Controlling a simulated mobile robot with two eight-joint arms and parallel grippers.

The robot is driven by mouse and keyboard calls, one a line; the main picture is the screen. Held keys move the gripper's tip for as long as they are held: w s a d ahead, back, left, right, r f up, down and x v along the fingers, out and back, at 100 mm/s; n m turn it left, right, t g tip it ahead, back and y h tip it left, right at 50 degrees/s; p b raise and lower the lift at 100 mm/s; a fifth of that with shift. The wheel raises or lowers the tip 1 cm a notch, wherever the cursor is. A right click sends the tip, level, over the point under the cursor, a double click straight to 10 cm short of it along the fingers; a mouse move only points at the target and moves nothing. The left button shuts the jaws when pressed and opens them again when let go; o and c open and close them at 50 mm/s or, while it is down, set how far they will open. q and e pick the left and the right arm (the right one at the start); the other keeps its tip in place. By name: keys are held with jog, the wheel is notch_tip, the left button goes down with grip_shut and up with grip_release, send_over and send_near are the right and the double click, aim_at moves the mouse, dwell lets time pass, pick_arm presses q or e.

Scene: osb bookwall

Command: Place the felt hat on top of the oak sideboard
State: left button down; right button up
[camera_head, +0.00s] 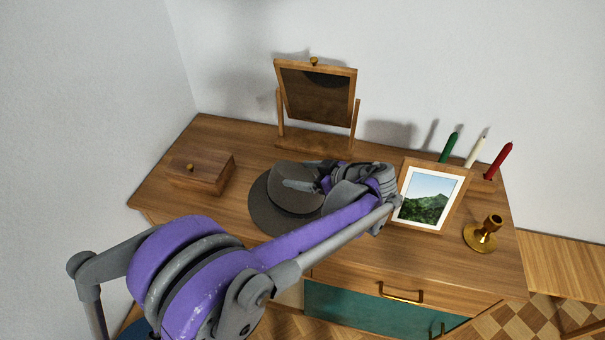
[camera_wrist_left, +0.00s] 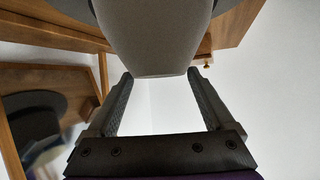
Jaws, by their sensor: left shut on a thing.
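The grey felt hat (camera_head: 262,205) is over the middle of the oak sideboard's top (camera_head: 240,141), crown up, its brim spread around it. I cannot tell whether the brim touches the wood. My left gripper (camera_head: 304,176) reaches in from the right side of the hat and is shut on its crown. In the left wrist view the grey crown (camera_wrist_left: 158,38) hangs between the two finger pads, with the brim and wood at the top of the picture. My arm hides part of the hat. My right gripper is not in view.
A tilting mirror (camera_head: 316,95) stands behind the hat. A wooden box (camera_head: 201,172) is left. A framed landscape picture (camera_head: 428,196), a brass candlestick (camera_head: 483,234) and green, white and red candles (camera_head: 498,160) are right. The front left top is clear.

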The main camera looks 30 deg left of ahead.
pick_arm(q)
grip_release()
jog(key=shift+d, duration=0.1)
jog(key=v, duration=1.2)
jog(key=s+a+f+m+h, duration=0.5)
jog(key=s+f+m+h, duration=0.3)
jog(key=s, duration=0.4)
jog(key=s+d+f+m+t+h, duration=0.3)
jog(key=s+f+m+h, duration=0.1)
jog(key=s+m, duration=0.4)
jog(key=shift+s+d+f+p, duration=0.25)
jog(key=shift+s+f+p, duration=0.15)
jog(key=shift+f, duration=0.2)
